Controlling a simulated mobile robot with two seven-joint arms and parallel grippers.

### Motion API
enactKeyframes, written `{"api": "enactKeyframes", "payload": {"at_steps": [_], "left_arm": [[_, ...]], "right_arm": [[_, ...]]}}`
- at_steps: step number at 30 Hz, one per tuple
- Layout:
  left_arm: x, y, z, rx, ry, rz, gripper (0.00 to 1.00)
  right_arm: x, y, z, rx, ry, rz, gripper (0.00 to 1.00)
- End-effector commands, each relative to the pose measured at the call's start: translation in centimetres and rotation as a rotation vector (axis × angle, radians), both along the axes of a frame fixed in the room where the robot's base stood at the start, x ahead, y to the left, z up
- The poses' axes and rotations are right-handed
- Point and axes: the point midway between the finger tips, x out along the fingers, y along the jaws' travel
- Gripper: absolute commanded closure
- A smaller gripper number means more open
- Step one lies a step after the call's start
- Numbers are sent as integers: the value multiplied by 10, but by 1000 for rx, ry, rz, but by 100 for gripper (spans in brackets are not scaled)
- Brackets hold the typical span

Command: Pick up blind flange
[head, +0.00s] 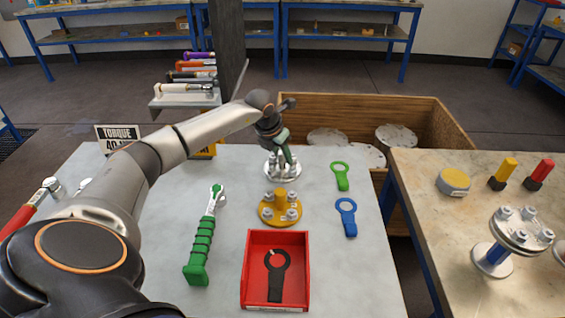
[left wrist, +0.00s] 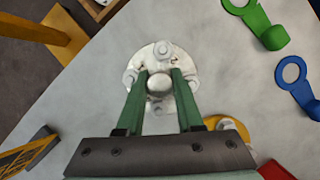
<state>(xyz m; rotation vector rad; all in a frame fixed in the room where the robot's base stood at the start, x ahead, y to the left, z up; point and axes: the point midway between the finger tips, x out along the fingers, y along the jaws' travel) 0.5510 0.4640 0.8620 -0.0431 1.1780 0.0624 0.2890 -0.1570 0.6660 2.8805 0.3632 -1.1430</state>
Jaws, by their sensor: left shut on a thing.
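A silver round flange (head: 282,172) with a central knob and bolts around its rim is at the back middle of the grey table. I take it for the blind flange. In the left wrist view the flange (left wrist: 161,52) lies under my fingers. My left gripper (head: 283,154) reaches down over it from above. Its green fingers (left wrist: 159,84) are shut on the flange's knob, one on each side. The fingers and wrist hide part of the flange. Whether it rests on the table or is slightly raised, I cannot tell. My right gripper is not in view.
A yellow flange (head: 280,213) stands just in front. A red tray (head: 248,290) holds a black ring tool. A green-handled wrench (head: 201,240), green tag (head: 341,178) and blue tag (head: 346,217) lie around. A wooden crate (head: 440,125) with discs stands behind; another table (head: 440,220) is right.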

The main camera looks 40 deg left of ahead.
Motion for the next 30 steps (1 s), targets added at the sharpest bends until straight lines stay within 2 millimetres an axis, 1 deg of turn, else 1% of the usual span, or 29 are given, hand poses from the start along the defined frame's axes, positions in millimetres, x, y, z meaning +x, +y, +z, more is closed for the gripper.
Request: {"api": "enactKeyframes", "payload": {"at_steps": [1,5,10,16,20,27,30], "left_arm": [[2,1,4,0,-9,1,100],[2,1,5,0,-9,1,100],[2,1,13,0,-11,1,100],[2,1,38,1,-13,0,100],[-14,0,53,4,-11,-1,100],[-48,-5,93,5,-12,1,100],[-66,-7,99,6,-8,1,100]], "right_arm": [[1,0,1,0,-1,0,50],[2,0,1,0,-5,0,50],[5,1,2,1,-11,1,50],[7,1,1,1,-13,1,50],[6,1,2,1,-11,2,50],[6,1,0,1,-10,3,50],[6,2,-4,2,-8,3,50]]}}
